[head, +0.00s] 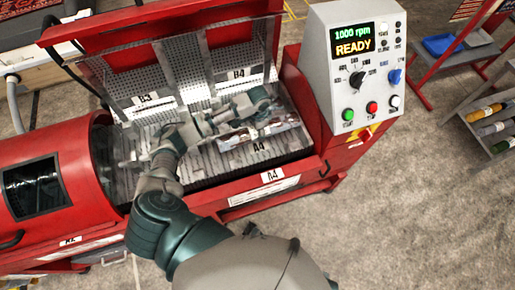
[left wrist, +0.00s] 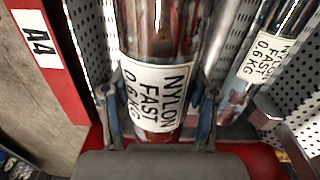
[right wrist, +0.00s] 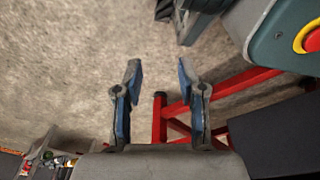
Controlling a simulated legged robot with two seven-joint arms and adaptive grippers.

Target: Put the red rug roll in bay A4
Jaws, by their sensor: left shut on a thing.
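A clear-wrapped roll with dark red patterning (head: 238,138) lies along bay A4 (head: 258,155) of the red machine. In the left wrist view this roll (left wrist: 160,35) carries a white label reading NYLON FAST 0.6 KG. My left gripper (left wrist: 163,103) is shut around the roll at its labelled end, one finger on each side. The A4 tag (left wrist: 37,38) is beside it at the left. My forearm covers part of the bays in the head view. My right gripper (right wrist: 160,80) is open and empty above the floor.
A second labelled roll (left wrist: 258,70) lies parallel to the held one, behind a grey divider. The control panel (head: 355,65) reads READY and stands right of the bays. A raised red lid (head: 150,30) is behind.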

